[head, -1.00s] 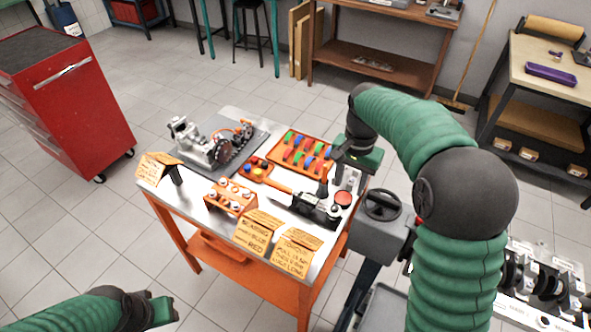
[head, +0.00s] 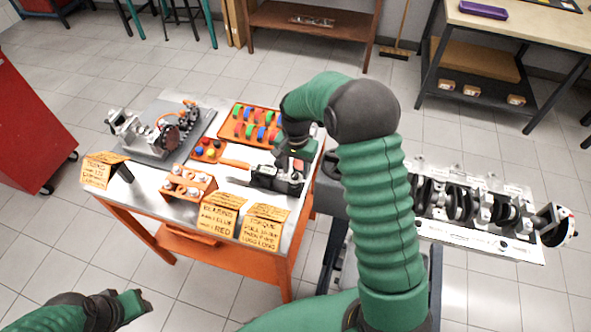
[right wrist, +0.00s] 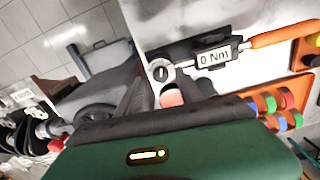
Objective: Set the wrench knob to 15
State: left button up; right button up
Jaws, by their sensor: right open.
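The torque wrench lies on the steel-topped orange cart, with its orange handle (head: 235,163) toward the left. In the right wrist view its small display (right wrist: 213,57) reads 0 Nm, and its round metal head (right wrist: 160,71) is near the fingers. A red-pink knob (right wrist: 172,97) shows between the fingers of my right gripper (right wrist: 170,86). That gripper is open, pointing down close over the wrench's black holder (head: 273,180); I cannot tell whether a finger touches the knob. My left gripper (head: 134,302) is at the lower left, away from the cart; its jaws are unclear.
On the cart stand an engine part on a grey plate (head: 150,155), an orange tray of coloured shells (head: 262,112), an orange block (head: 188,183) and printed signs (head: 219,213). A crankshaft bench (head: 480,239) is at right.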

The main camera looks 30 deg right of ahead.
jog(key=shift+s+a+f, duration=0.1)
jog(key=shift+a+f, duration=0.05)
jog(key=shift+f, duration=0.3)
pick_arm(q)
jog(key=shift+a, duration=0.3)
pick_arm(e)
jog(key=shift+a, duration=0.15)
pick_arm(q)
jog(key=shift+d, duration=0.1)
pick_arm(e)
grip_shut()
